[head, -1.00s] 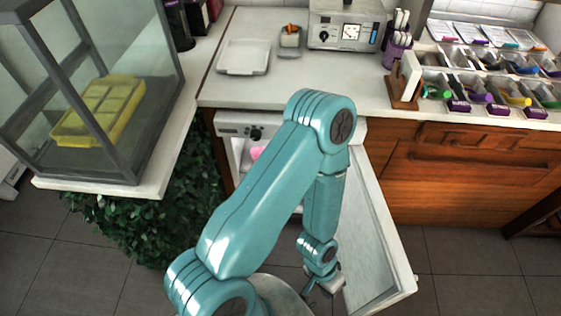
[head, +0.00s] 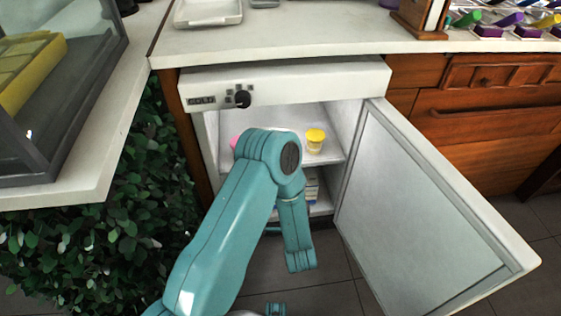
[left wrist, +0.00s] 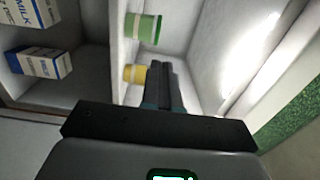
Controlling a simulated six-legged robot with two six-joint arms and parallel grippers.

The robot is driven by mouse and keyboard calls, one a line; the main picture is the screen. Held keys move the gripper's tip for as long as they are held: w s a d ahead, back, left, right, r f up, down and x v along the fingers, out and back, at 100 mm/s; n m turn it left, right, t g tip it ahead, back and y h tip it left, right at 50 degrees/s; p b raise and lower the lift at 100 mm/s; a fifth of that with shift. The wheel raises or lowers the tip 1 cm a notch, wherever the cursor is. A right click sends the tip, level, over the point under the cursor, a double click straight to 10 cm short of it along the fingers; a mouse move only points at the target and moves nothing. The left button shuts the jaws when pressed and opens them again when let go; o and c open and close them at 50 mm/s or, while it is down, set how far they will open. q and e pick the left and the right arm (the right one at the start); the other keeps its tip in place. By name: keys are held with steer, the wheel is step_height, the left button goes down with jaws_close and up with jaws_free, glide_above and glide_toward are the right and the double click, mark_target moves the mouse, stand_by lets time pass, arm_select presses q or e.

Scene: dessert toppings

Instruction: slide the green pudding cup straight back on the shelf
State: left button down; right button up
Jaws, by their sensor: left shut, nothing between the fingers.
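The green pudding cup (left wrist: 143,28) shows in the left wrist view, above the yellow cup in the picture. It stands on a white fridge shelf that appears turned on its side there. My left gripper (left wrist: 163,66) is shut and empty. Its fingers point into the fridge, close beside the yellow cup (left wrist: 134,74), with the green cup ahead and to the left of the tips. I cannot tell whether they touch the yellow cup. In the head view the yellow cup (head: 315,141) stands on the upper shelf; my arm hides the green cup and the gripper.
The open fridge door (head: 425,210) swings out to the right. A pink thing (head: 235,142) is partly hidden behind my arm. Milk cartons (left wrist: 40,62) are on the lower shelf. The counter (head: 290,32) runs above the fridge, and a leafy hedge (head: 140,200) is left.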

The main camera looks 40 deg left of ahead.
arm_select(q)
steer(key=b+x, duration=0.4)
steer(key=x, duration=0.9)
steer(key=shift+w, duration=0.3)
arm_select(e)
steer(key=shift+t, duration=0.3)
steer(key=f, duration=0.1)
steer(key=w+f, duration=0.1)
steer(key=d+f, duration=0.1)
steer(key=f, duration=0.1)
steer(key=shift+w, duration=0.3)
arm_select(q)
steer(key=shift+a, duration=0.1)
